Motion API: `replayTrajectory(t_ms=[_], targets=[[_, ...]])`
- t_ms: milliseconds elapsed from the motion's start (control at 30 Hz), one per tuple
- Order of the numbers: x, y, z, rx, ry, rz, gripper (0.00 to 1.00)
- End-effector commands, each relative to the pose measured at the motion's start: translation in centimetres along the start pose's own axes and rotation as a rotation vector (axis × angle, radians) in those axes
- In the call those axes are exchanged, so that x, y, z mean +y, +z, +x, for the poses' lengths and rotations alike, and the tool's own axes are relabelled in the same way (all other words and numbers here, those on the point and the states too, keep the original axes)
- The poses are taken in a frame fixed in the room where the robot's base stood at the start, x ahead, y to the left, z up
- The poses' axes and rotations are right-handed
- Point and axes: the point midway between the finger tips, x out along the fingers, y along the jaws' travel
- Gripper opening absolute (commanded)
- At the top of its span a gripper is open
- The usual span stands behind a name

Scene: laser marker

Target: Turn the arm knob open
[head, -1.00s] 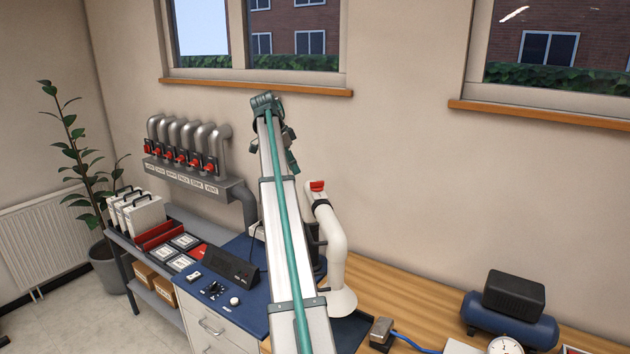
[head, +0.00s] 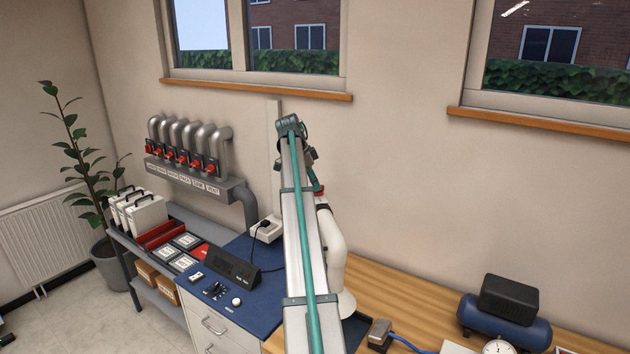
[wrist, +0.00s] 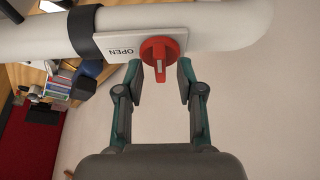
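The red arm knob (wrist: 160,57) sits on a pale plate on the white pipe-like arm (wrist: 220,28) in the wrist view. A white mark on the knob points down toward my gripper. An "OPEN" label (wrist: 122,51), upside down, lies left of the knob. My gripper (wrist: 159,74) is open, with one fingertip on each side of the knob's lower part; I cannot tell whether they touch it. In the head view the white arm (head: 332,252) stands on the bench, partly behind my arm. A little red of the knob (head: 318,192) shows there.
The wooden bench (head: 415,305) holds a black and blue device (head: 505,310) at right. A row of grey pipes with red valves (head: 185,160) is on the wall at left. A black control box (head: 232,270) sits on the blue worktop. The wall right of my arm is clear.

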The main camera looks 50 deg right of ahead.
Motion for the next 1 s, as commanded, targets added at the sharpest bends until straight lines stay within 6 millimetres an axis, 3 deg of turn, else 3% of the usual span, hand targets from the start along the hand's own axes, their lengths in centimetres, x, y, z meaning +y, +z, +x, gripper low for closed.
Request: replayTrajectory(t_ms=[367, 600, 1000], targets=[[-0.02, 0.06, 0.6, 0.0, 0.0, -0.001, 0.38], [-0.02, 0.06, 0.57, 0.0, 0.0, -0.001, 0.0], [0.03, 0.1, 0.64, 0.0, -0.012, -0.026, 0.0]])
